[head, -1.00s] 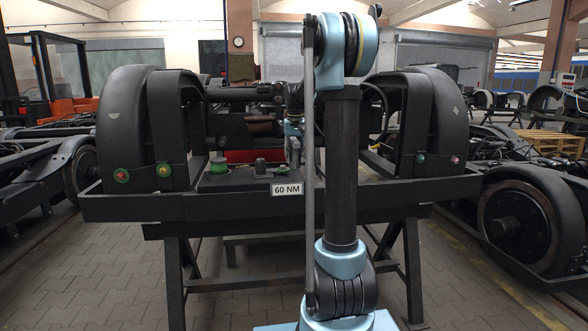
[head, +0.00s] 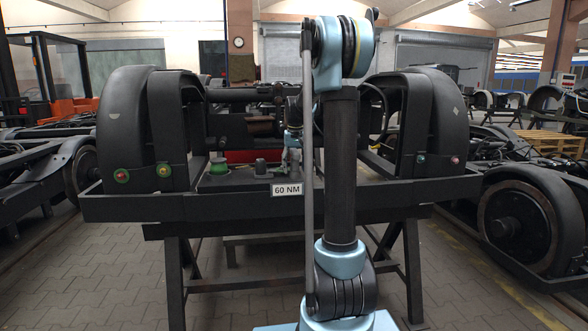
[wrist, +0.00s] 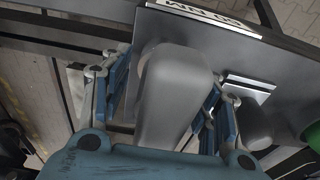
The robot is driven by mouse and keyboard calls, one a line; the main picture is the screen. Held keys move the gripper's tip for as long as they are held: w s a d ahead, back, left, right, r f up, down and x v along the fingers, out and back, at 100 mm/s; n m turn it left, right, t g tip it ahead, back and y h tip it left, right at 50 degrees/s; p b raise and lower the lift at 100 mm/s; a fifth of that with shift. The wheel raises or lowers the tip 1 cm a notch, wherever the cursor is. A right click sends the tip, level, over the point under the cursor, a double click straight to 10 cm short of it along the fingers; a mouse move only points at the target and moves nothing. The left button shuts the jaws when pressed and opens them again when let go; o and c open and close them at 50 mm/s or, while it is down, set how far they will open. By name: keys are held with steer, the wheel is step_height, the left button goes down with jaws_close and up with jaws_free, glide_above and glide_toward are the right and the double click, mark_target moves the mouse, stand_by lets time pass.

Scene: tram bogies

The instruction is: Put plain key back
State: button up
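In the wrist view a smooth grey, rounded body, which I take to be the plain key (wrist: 172,95), stands between the blue fingers of my gripper (wrist: 163,88). A strip of dark surface shows between the left finger and the grey body. The right finger lies close along its other side; contact there is unclear. The gripper looks open around it. In the head view my gripper (head: 291,150) is low over the right end of the small dark plate, partly behind my arm. The key's lower end and its seat are hidden.
A dark cylinder (head: 260,166) and a green round piece (head: 219,166) stand on the plate left of my gripper. A "60 NM" label (head: 286,190) is on the front edge. Black bogie wheel covers (head: 130,125) rise at both sides.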

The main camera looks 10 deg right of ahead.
mark_target(295, 151)
steer(key=r, duration=0.4)
steer(key=s+r, duration=0.1)
steer(key=r, duration=0.7)
steer(key=shift+s, duration=0.6)
steer(key=s+f, duration=0.4)
steer(key=s, duration=0.8)
steer(key=s+f, duration=0.5)
steer(key=s, duration=0.7)
steer(key=s+f, duration=1.7)
steer(key=s, duration=0.1)
steer(key=shift+f+t, duration=0.2)
steer(key=shift+t, duration=0.2)
